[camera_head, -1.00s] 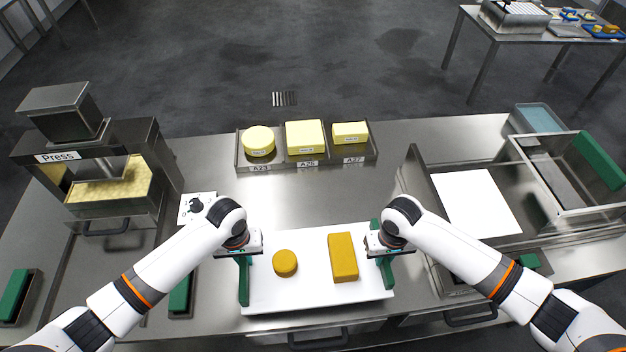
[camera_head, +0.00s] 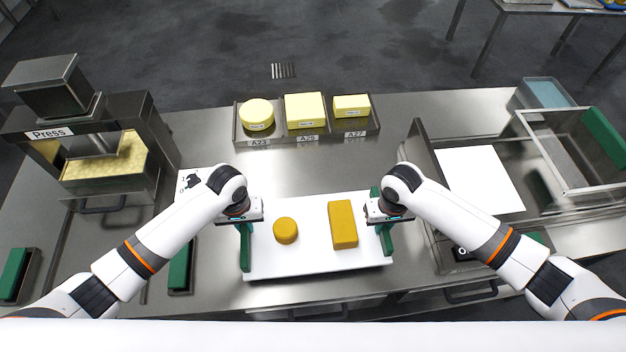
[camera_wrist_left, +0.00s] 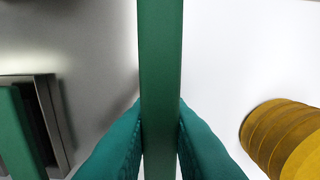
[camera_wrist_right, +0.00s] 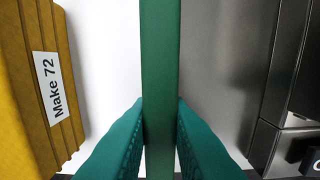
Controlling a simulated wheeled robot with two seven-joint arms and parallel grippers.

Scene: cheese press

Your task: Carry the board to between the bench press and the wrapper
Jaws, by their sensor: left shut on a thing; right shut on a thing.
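The white board (camera_head: 315,262) lies at the middle of the bench front, with a green handle at each end. My left gripper (camera_head: 244,225) is shut on the left handle (camera_head: 245,250); the grip shows in the left wrist view (camera_wrist_left: 160,112). My right gripper (camera_head: 380,217) is shut on the right handle (camera_head: 387,240), as the right wrist view (camera_wrist_right: 160,112) shows. A round orange cheese (camera_head: 286,230) and an orange block (camera_head: 343,225) sit on the board. The press (camera_head: 105,150) stands at left; the wrapper (camera_head: 480,180), with a white sheet, is at right. Whether the board touches the bench is unclear.
A metal tray (camera_head: 272,136) with pale cheeses marked A23, A25 and A27 stands behind the board, with clear bench between. Green-handled pieces (camera_head: 180,270) lie at left. A blue-grey bin (camera_head: 545,95) stands at back right.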

